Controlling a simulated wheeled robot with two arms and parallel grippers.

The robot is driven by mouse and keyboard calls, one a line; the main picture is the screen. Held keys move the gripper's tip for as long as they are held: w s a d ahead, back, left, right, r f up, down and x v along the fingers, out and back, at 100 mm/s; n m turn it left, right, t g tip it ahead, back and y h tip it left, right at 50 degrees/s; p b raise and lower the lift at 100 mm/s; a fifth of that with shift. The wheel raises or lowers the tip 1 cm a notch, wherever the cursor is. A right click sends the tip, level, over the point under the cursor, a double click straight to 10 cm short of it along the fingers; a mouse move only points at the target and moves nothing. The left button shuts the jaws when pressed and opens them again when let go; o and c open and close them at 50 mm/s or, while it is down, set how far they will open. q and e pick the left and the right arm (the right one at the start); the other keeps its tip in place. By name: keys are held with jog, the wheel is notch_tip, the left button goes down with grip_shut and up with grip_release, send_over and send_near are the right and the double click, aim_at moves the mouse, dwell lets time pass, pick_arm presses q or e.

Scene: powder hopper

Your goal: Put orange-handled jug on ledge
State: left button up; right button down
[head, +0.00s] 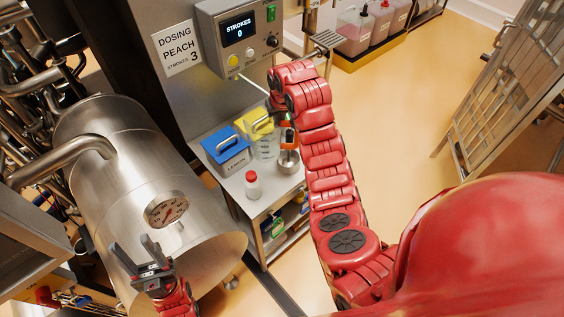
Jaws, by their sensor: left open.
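A clear jug (265,149) stands on the metal cart top. An orange handle (288,137) shows at its right; it seems to belong to the jug, but the overlap makes this unsure. My right arm reaches up from the lower right, and its gripper (281,117) is just above the handle, mostly hidden by the wrist. I cannot tell whether it touches the handle. My left gripper (146,257) is open and empty at the lower left, in front of the steel drum and far from the jug. A slatted metal ledge (326,40) sticks out right of the control box.
Around the jug are a blue-lidded lemon box (226,151), a yellow-lidded box (252,122), a metal cup (288,164) and a red-capped bottle (252,186). The control box (236,37) reads strokes 0. A large steel drum (110,170) fills the left.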

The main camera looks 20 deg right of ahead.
aim_at(279, 137)
notch_tip(279, 137, down, 5)
jog(key=b, duration=0.4)
jog(key=shift+s+r, duration=0.1)
jog(key=shift+s, duration=0.05)
jog(key=shift+s+f+p, duration=0.15)
jog(key=shift+f+p, duration=0.4)
jog(key=shift+f, duration=0.3)
notch_tip(279, 137, down, 6)
jog(key=shift+r+b, duration=0.1)
jog(key=shift+b, duration=0.4)
jog(key=shift+s+b+x, duration=0.2)
jog(key=shift+b+x, duration=0.05)
jog(key=shift+x, duration=0.8)
jog(key=shift+s+b+x, duration=0.15)
jog(key=shift+b+x, duration=0.1)
jog(key=shift+x, duration=0.75)
jog(key=shift+f, duration=0.25)
jog(key=c, duration=1.1)
grip_release()
